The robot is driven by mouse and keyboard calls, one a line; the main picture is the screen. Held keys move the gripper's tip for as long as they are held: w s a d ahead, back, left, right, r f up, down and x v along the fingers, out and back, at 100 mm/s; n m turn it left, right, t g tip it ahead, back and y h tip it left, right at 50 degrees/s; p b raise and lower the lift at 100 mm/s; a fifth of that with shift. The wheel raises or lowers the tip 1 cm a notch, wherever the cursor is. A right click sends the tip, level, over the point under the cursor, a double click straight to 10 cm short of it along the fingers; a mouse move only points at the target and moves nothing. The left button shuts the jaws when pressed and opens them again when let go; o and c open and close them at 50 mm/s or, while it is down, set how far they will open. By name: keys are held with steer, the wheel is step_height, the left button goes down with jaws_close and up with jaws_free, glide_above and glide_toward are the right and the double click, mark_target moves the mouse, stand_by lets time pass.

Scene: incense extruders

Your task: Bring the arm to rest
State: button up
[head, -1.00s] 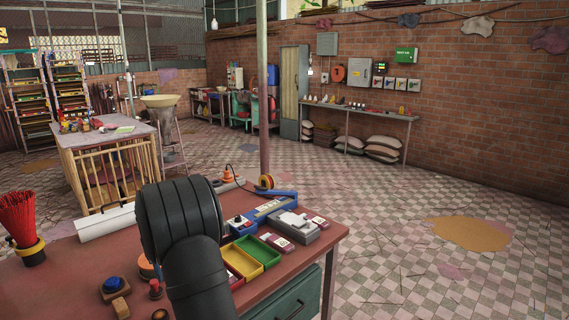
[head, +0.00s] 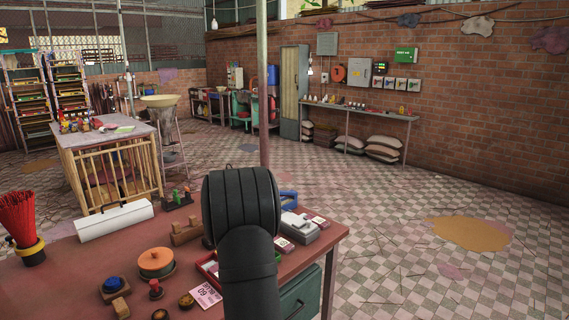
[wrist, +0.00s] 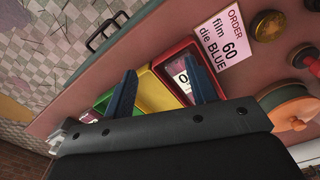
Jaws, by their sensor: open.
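My gripper (wrist: 165,98) shows in the wrist view with its two dark blue fingers spread apart and nothing between them. It hangs above the red table (head: 60,275), over the red tray (wrist: 180,62) and the yellow tray (wrist: 150,92). A green tray (wrist: 104,101) lies partly behind the left finger. In the head view my black arm covers the gripper and most of the trays. I cannot tell the exact height of the fingers above the trays.
A pink order card (wrist: 224,40) lies beside the trays. An orange round dish (head: 156,260), a red bundle of sticks (head: 20,220) and a white roll-shaped box (head: 115,220) stand on the table. A grey device (head: 299,228) sits at the right.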

steer(key=s+d+f+m, duration=0.2)
steer(key=s+d+f, duration=0.2)
steer(key=d+f, duration=0.3)
steer(key=s+d+f+m, duration=0.3)
steer(key=s+d+f, duration=0.1)
steer(key=d+f, duration=0.3)
steer(key=shift+s+d+f, duration=0.2)
steer(key=shift+s, duration=0.05)
steer(key=shift+w+a+r+n, duration=0.65)
steer(key=shift+w+a+r, duration=0.8)
steer(key=shift+r, duration=0.5)
steer(key=shift+w+a+r+n, duration=0.6)
steer(key=shift+w+a+r, duration=0.55)
steer(key=shift+a+r, duration=0.7)
steer(key=shift+w+a+r+n, duration=0.65)
steer(key=shift+w+a+r, duration=0.7)
steer(key=shift+r, duration=0.75)
